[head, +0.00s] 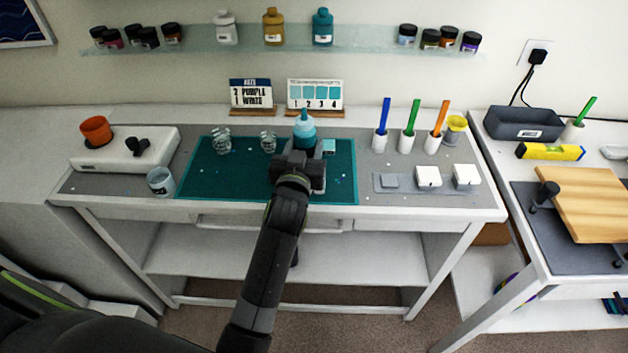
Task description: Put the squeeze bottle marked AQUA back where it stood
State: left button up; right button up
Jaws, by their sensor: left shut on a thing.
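My right gripper is out of view.
Clear cups (221,141) (268,141) stand left of the bottle. Two cards (251,93) (315,95) stand behind. Several holders with coloured sticks (408,142) and white blocks (428,177) are to the right. A glass shelf (180,42) with bottles and jars hangs above.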

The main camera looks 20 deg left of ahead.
pick_arm(q)
jog(key=shift+r, duration=0.4)
jog(key=shift+f, duration=0.1)
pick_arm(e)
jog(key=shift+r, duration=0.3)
